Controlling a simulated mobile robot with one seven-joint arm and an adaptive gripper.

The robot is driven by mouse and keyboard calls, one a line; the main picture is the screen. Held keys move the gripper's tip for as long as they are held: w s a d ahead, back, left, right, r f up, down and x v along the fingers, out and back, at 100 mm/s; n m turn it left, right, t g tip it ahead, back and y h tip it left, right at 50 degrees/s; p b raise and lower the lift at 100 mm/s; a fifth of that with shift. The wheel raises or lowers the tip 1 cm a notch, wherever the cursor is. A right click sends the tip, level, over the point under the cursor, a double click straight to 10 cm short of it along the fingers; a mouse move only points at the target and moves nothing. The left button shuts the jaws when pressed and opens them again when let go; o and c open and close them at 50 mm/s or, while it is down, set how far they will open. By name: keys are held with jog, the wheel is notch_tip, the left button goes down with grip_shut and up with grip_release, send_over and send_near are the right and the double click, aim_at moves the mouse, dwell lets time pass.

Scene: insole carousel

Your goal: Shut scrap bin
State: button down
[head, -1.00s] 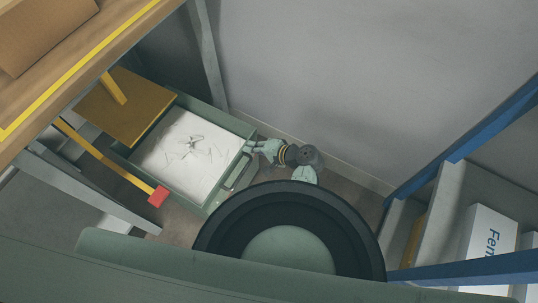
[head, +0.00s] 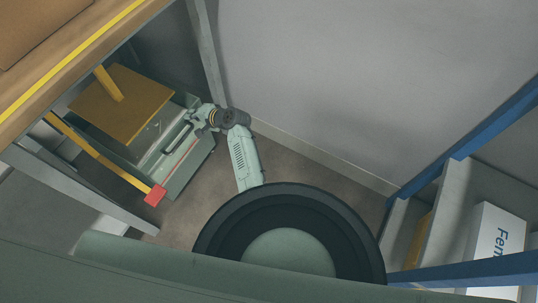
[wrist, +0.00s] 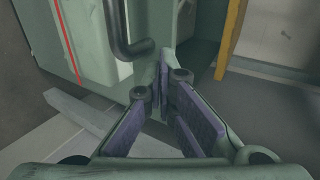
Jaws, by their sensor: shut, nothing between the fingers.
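The scrap bin (head: 190,168) is a green drawer-like box under the workbench at the left of the head view. Most of it is beneath a brown board, with a narrow strip of its pale inside showing. Its dark bar handle (head: 178,138) is on the front; the handle also shows in the wrist view (wrist: 125,40). My gripper (head: 198,116) is shut and empty at the upper right end of the bin's front. In the wrist view my fingertips (wrist: 165,72) are close to the green front, beside the handle and not around it. I cannot tell whether they touch it.
The brown board (head: 125,103) lies over the bin. A yellow bar with a red end (head: 155,195) runs along the bin's left side. A grey bench leg (head: 208,55) stands behind my gripper. Floor (head: 290,160) is free to the right, up to a blue-framed shelf (head: 455,160).

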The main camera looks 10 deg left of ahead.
jog(key=shift+w+a, duration=0.25)
jog(key=shift+a, duration=0.35)
jog(key=shift+w+a, duration=0.2)
jog(key=shift+a, duration=0.35)
